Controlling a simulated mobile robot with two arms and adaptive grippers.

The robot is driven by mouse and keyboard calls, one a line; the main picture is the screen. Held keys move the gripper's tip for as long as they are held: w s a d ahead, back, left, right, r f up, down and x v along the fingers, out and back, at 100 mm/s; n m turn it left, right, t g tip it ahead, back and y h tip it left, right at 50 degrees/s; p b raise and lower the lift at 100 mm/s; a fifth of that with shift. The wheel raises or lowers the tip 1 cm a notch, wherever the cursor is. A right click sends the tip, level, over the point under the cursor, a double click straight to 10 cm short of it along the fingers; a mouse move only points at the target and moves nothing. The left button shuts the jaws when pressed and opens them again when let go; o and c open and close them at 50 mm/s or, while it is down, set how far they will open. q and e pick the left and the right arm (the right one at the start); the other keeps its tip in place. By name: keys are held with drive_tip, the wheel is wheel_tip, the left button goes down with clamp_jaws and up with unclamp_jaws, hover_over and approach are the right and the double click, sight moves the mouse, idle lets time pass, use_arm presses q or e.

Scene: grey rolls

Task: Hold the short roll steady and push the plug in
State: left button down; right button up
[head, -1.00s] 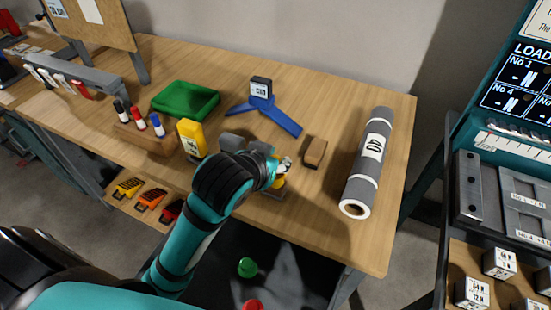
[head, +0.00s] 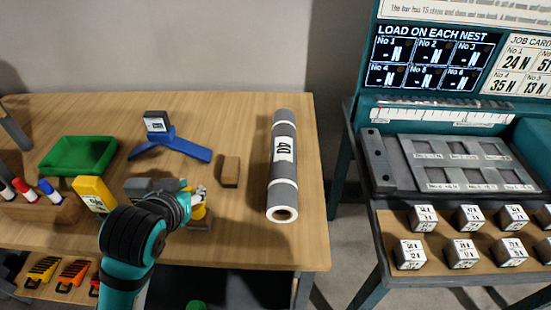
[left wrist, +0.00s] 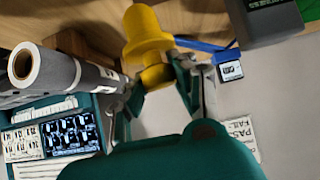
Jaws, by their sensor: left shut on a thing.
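A grey roll (head: 283,165) with white bands and a label that looks like "40" lies on the right part of the wooden table. Its near end is open, with a white rim around a brown hole. The roll also shows at the left of the left wrist view (left wrist: 62,70). My left gripper (head: 197,197) is shut on a yellow plug (left wrist: 148,38), left of the roll and apart from it. The plug has a wide flange and a narrower end, and is partly hidden in the head view. My right gripper is not in view.
A brown block (head: 230,171) lies between my left gripper and the roll. A blue stand (head: 180,148), green tray (head: 80,156) and yellow box (head: 95,194) are further left. A teal-framed station (head: 366,180) with small white cubes stands right, across a gap.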

use_arm(q)
drive_tip(key=w+d+f+m+t+h, duration=0.1)
drive_tip(key=w+d+f+m+t, duration=0.1)
drive_tip(key=w+d+f+m, duration=0.3)
drive_tip(key=s+d+m+t+h, duration=0.1)
drive_tip(key=s+d+m+h, duration=0.1)
drive_tip(key=s+m+h, duration=0.1)
drive_tip(key=s+d+f+m+t+h, duration=0.1)
drive_tip(key=s+d+m+t+h, duration=0.1)
drive_tip(key=m, duration=0.4)
drive_tip(key=s+d+f+m+t+h, duration=0.1)
drive_tip(key=s+d+m+h, duration=0.2)
drive_tip(key=s+d+m, duration=0.1)
drive_tip(key=shift+m+t+h, duration=0.3)
drive_tip(key=shift+m, duration=0.1)
drive_tip(key=s+d+f+m+g+h, duration=0.1)
drive_tip(key=s+d+m+g+h, duration=0.2)
drive_tip(key=s+d+m+h, duration=0.3)
drive_tip(key=shift+s+d+m+h, duration=0.15)
drive_tip(key=shift+s+m+h, duration=0.5)
drive_tip(key=shift+s, duration=0.55)
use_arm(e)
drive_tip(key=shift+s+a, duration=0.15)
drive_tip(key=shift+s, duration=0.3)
